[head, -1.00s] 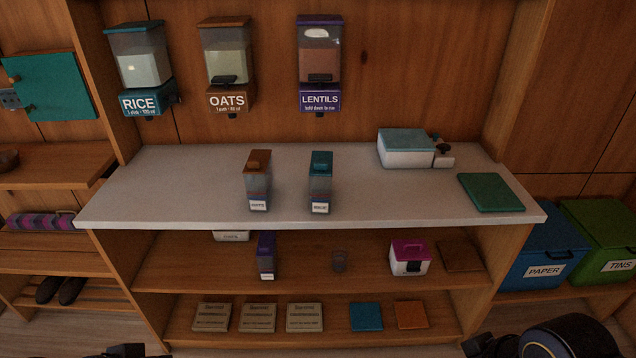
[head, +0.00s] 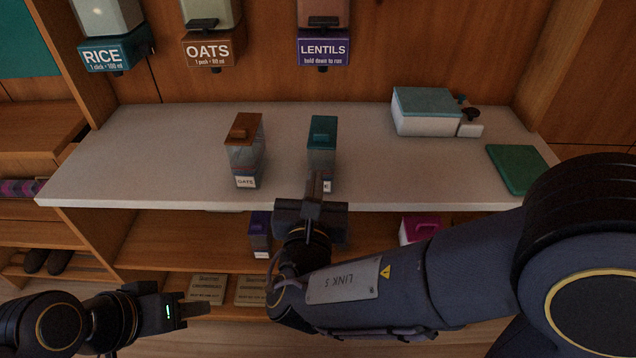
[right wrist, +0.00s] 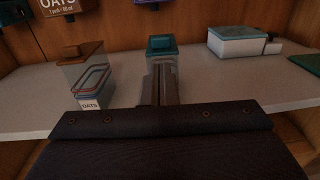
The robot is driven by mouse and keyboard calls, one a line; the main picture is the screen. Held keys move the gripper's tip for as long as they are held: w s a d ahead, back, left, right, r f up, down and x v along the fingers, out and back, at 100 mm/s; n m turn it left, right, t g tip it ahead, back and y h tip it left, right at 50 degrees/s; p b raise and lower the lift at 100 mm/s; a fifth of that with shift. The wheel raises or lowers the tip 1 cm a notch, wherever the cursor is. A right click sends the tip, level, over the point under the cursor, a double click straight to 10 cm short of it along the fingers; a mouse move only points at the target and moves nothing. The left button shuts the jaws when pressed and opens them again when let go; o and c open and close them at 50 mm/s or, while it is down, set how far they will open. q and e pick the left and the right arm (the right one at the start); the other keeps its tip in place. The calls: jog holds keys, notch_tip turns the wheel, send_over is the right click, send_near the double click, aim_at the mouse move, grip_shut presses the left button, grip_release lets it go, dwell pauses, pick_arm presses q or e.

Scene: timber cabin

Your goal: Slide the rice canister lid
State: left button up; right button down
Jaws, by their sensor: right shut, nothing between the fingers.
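The rice canister (head: 321,160) stands upright on the pale counter, with a teal lid (head: 323,131) on top. Its label is partly hidden by my right gripper (head: 318,178). That gripper is shut and empty, just in front of the canister; I cannot tell whether it touches. In the right wrist view the shut fingers (right wrist: 161,88) point at the canister's front below the teal lid (right wrist: 161,46). My left gripper (head: 192,310) is low at the left, away from the counter; its jaw state is unclear.
The oats canister (head: 245,160) with a brown lid stands to the left on the counter (head: 120,165). A white box with a teal top (head: 425,112) and a green mat (head: 517,169) are to the right. Wall dispensers for rice (head: 114,50), oats and lentils hang behind.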

aim_at(322, 136)
jog(key=w, duration=0.7)
jog(key=w+d+p, duration=0.1)
jog(key=w, duration=0.2)
jog(key=shift+w, duration=0.2)
pick_arm(q)
jog(key=shift+r, duration=0.6)
